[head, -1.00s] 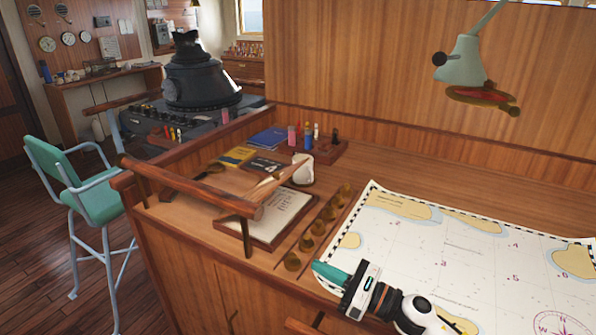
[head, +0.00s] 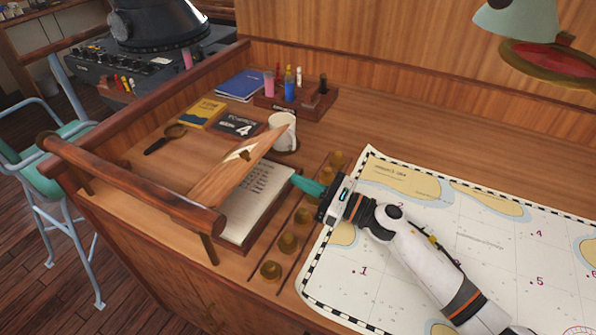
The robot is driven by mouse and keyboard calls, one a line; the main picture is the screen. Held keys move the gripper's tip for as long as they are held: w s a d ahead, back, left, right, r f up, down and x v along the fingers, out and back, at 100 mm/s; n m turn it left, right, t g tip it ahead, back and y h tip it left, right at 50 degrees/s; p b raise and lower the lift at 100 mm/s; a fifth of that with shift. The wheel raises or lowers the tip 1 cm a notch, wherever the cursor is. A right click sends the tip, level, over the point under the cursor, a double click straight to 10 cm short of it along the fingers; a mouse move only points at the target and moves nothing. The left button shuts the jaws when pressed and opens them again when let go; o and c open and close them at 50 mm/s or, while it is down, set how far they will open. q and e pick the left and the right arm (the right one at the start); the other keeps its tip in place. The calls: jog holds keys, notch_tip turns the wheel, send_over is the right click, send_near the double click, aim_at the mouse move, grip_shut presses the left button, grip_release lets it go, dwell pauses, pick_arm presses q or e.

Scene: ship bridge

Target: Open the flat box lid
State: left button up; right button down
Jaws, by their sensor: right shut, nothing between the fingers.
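The flat box (head: 262,222) sits on the wooden desk left of the chart. Its wooden lid (head: 222,186) is raised at a steep tilt along the box's left side, and a printed white sheet (head: 257,197) shows inside. A small dark knob or catch (head: 243,155) is on the lid. My right gripper (head: 297,182) has green fingertips and is shut and empty. It is at the box's right side, over the row of brass knobs, and apart from the raised lid. My left gripper is not in view.
Several brass knobs (head: 288,242) line the desk between box and chart (head: 385,275). A white mug (head: 282,130) stands behind the box. A wooden rail (head: 130,185) runs along the left edge. A magnifier (head: 165,138), booklets (head: 203,112) and a bottle rack (head: 290,103) lie farther back.

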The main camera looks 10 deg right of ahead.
jog(key=p+x, duration=0.1)
jog(key=x, duration=0.7)
jog(key=shift+r, duration=0.15)
